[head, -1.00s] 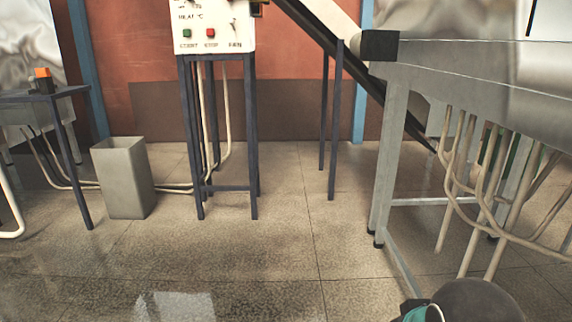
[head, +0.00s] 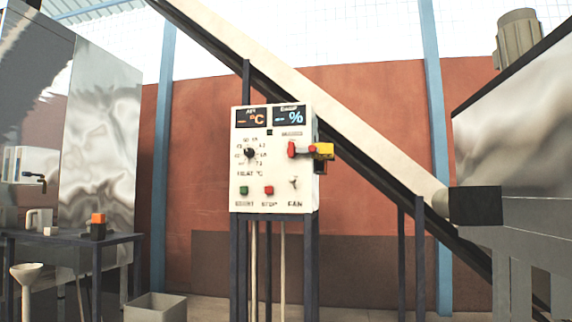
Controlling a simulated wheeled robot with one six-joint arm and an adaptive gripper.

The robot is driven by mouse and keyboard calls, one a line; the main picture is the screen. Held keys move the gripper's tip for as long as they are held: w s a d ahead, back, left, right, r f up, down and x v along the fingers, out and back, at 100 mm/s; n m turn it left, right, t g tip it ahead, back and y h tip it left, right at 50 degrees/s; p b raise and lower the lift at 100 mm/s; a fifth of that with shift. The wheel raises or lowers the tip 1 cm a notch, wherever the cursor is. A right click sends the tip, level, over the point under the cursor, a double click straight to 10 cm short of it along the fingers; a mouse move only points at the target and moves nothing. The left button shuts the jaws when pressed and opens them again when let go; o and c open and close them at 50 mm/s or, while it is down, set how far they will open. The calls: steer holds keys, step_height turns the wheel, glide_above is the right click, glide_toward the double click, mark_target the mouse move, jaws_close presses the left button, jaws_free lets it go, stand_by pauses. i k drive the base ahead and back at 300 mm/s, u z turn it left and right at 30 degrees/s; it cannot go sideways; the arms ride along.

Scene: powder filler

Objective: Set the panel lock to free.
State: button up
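A white control panel (head: 272,196) stands on dark legs in the middle of the head view. It has two lit displays, a black dial (head: 250,153), a green start button (head: 244,190), a red stop button (head: 269,190) and a small fan switch (head: 294,183). A red handle (head: 292,149) is on the upper right of its face. A yellow part (head: 323,151) juts out at its right side, close to the red handle. I see no readable lock label, and the lock's setting cannot be told. My gripper is not in view.
A dark table (head: 70,238) with an orange-and-black block (head: 98,226) stands at left. A grey bin (head: 155,307) is on the floor nearby. A sloping conveyor (head: 300,95) passes behind the panel. A metal machine (head: 530,185) with a black end block (head: 475,206) fills the right.

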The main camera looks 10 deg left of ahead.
mark_target(312, 148)
steer(key=u, duration=0.2)
steer(key=i, duration=1.5)
steer(key=u, duration=0.05)
